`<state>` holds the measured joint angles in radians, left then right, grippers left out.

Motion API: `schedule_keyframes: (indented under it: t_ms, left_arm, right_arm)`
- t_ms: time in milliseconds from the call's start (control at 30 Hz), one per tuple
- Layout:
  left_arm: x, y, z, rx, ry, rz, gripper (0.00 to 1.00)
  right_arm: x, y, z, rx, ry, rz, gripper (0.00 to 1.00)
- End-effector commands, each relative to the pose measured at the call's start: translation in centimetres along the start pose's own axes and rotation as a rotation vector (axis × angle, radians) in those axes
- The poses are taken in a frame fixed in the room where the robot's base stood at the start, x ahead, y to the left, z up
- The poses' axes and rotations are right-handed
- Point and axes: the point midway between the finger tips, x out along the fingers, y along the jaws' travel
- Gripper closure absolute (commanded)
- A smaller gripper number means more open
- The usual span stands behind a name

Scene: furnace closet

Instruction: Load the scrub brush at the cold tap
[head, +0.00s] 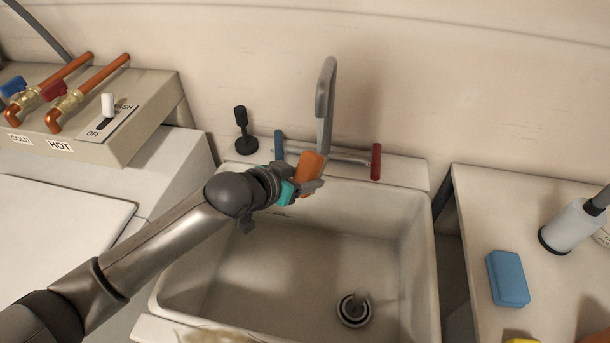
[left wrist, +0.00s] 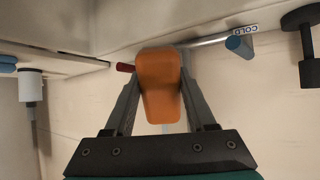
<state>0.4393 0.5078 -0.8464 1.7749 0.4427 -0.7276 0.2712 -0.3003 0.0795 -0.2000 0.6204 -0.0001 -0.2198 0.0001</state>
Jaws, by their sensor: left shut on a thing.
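My left gripper (head: 305,188) is shut on an orange block-shaped thing (head: 310,167), which I take for the scrub brush; no bristles show. The left wrist view shows the orange block (left wrist: 158,85) between the two fingers of the left gripper (left wrist: 160,100). It is held over the back rim of the sink, in front of the faucet spout (head: 325,95). The cold tap's blue handle (head: 279,145) is just left of the spout; it also shows beside a COLD label in the left wrist view (left wrist: 239,47). The red handle (head: 376,162) is at the right. My right gripper is not in view.
The sink basin (head: 270,255) is empty apart from its drain (head: 353,309). A black knobbed post (head: 242,130) stands at the back left. A blue sponge (head: 508,278) and a white bottle (head: 572,225) are on the right counter. A pale fuzzy thing (head: 218,337) shows at the bottom edge.

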Motion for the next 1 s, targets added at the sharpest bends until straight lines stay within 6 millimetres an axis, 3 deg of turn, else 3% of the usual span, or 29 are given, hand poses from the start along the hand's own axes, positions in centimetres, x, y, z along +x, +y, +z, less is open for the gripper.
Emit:
schedule_keyframes:
  t_ms: [1000]
  left_arm:
    - [-6.1, 1.7, 3.9, -0.002, 0.0, 0.001, 0.89]
  right_arm:
    - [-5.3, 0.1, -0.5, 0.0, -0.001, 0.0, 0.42]
